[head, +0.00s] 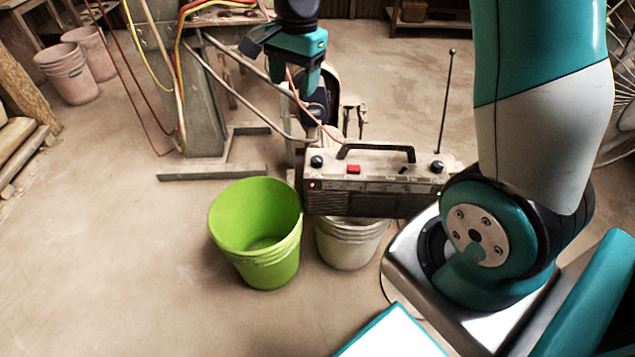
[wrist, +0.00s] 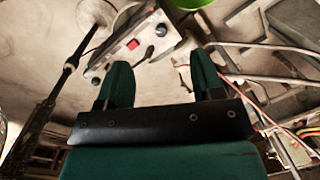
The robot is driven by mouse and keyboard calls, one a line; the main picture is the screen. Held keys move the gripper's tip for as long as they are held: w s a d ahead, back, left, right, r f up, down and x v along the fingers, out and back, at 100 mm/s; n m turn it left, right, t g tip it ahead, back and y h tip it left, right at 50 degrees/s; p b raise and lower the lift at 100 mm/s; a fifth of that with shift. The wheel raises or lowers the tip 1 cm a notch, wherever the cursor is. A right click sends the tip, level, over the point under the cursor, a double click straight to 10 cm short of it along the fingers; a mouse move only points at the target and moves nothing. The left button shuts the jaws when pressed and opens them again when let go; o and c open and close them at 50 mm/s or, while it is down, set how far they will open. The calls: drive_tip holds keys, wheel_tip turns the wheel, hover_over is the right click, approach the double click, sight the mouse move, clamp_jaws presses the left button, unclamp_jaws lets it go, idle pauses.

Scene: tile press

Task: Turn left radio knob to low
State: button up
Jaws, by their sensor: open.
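The right knob (head: 437,167) is black, near the antenna. A red button (head: 353,169) sits right of the left knob. My gripper (head: 293,84) is open and empty, above and behind the radio's left end. In the wrist view the left knob is beyond the fingertips, apart from them. The knob's setting is too small to read.
A green bucket (head: 256,232) stands left of the radio, and the pale bucket (head: 350,243) is under it. The thin antenna (head: 446,105) rises at the radio's right. Hoses and a metal machine frame (head: 185,85) are behind left.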

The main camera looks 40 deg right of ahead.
drive_tip(key=w+d+f+m+h+b, duration=0.1)
drive_tip(key=w+d+f+m+b, duration=0.3)
drive_tip(key=d+f+m, duration=0.6)
drive_tip(key=n+b, duration=0.3)
drive_tip(key=b, duration=0.1)
approach(317, 159)
drive_tip(key=shift+g, duration=0.3)
drive_tip(key=f, duration=0.9)
drive_tip(key=shift+w+f, duration=0.3)
drive_tip(key=shift+f, duration=0.1)
drive_tip(key=c, duration=0.9)
